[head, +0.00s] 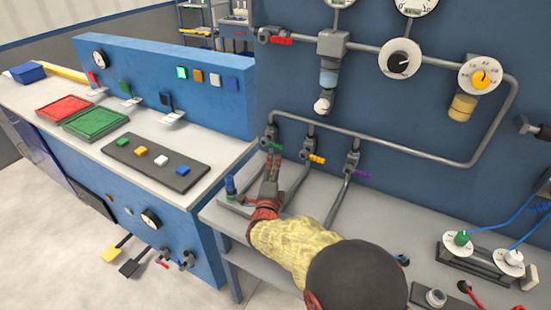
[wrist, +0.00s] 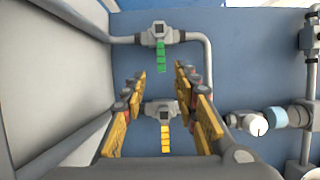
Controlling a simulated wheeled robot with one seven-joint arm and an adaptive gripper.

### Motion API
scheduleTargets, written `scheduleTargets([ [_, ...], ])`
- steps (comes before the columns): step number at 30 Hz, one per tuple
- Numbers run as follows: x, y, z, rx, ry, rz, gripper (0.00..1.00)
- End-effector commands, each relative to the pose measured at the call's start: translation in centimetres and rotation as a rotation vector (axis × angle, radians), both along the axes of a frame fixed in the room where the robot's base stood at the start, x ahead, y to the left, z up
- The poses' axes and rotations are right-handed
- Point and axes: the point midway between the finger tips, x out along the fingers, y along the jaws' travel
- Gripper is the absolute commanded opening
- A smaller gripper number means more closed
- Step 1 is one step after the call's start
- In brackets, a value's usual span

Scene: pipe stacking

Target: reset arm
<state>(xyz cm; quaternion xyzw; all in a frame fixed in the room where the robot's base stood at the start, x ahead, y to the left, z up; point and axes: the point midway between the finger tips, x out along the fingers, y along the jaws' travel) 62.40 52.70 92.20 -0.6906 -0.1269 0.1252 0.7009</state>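My arm reaches over the right-hand bench in the head view, with my gripper (head: 271,168) near the pipe valves on the blue wall. In the wrist view my gripper (wrist: 161,73) has its two yellow-orange fingers spread apart with nothing held between them. The green-handled valve (wrist: 160,55) shows just beyond the fingertips, and the yellow-handled valve (wrist: 165,138) shows between the fingers lower in the picture. In the head view the green handle (head: 273,145) is close to the fingertips; I cannot tell whether they touch it. The yellow handle (head: 317,158) is to their right.
A purple-handled valve (head: 361,175) and grey pipes (head: 420,152) stand close to the right of my gripper. A small base with a blue knob (head: 230,186) is to its left. Gauges and dials (head: 399,60) hang above. The left bench holds red (head: 64,108) and green trays (head: 96,122).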

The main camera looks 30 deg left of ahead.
Motion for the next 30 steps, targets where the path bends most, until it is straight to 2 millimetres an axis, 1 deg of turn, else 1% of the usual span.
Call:
scheduleTargets([
  [3, -0.8, -0.3, 0.0, 0.000, 0.001, 0.000, 0.30],
  [6, -1.0, -0.4, -0.1, 0.000, 0.001, 0.000, 0.30],
  [19, -1.0, -0.4, -0.1, 0.000, 0.001, 0.000, 0.30],
  [21, -0.8, -0.6, 0.3, -0.006, 0.001, 0.000, 0.30],
  [23, -0.3, -1.1, 1.3, -0.024, 0.006, 0.003, 0.30],
  [26, 1.2, -3.4, 4.5, -0.099, 0.027, 0.018, 0.30],
  [27, 1.9, -4.8, 6.2, -0.147, 0.038, 0.031, 0.30],
  [29, 2.6, -7.6, 8.9, -0.235, 0.061, 0.053, 0.30],
  [30, 2.7, -9.8, 10.7, -0.303, 0.075, 0.071, 0.30],
])
